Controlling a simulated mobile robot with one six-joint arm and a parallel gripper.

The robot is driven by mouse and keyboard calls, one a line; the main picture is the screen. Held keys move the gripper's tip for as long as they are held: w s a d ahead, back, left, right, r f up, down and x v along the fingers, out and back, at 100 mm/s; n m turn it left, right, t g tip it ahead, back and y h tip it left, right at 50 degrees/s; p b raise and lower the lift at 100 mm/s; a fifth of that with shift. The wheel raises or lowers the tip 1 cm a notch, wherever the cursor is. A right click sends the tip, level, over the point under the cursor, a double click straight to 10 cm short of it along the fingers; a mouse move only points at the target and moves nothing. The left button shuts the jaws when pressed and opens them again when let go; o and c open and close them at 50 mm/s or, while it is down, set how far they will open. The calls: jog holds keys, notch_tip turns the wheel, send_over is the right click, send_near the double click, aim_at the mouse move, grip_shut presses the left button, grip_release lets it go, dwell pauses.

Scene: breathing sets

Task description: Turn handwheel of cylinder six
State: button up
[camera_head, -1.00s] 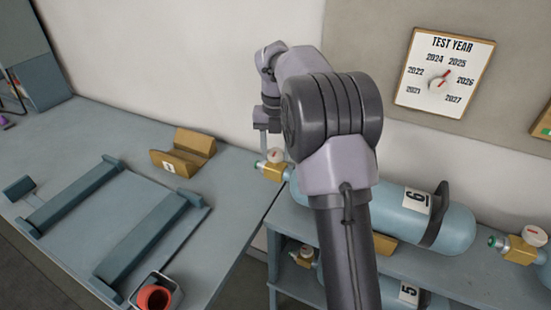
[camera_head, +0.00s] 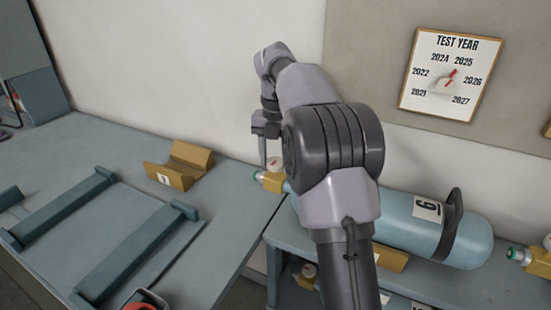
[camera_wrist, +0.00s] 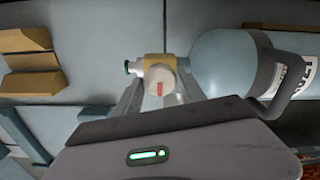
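Cylinder six (camera_head: 400,222) is a pale blue cylinder with a "6" label, lying on a rack at the right. Its brass valve (camera_head: 270,181) is at its left end. The white handwheel (camera_wrist: 159,86) with a red mark sits on that valve and faces the wrist camera. In the head view the handwheel (camera_head: 275,163) is partly hidden by my gripper (camera_head: 264,150). In the wrist view the fingers of my gripper (camera_wrist: 159,92) stand apart on either side of the handwheel, with small gaps seeming to show. I cannot tell whether they touch it.
A blue table (camera_head: 225,215) at the left carries a tan V-block (camera_head: 180,165) and a blue frame (camera_head: 130,250). Another brass valve (camera_head: 520,255) is at the right edge. A test-year dial board (camera_head: 450,80) hangs on the wall. More cylinders lie on the lower shelf.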

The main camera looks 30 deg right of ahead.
aim_at(276, 161)
jog(key=shift+o, duration=1.4)
notch_tip(276, 161, up, 17)
jog(key=p, duration=1.1)
jog(key=shift+r, duration=0.2)
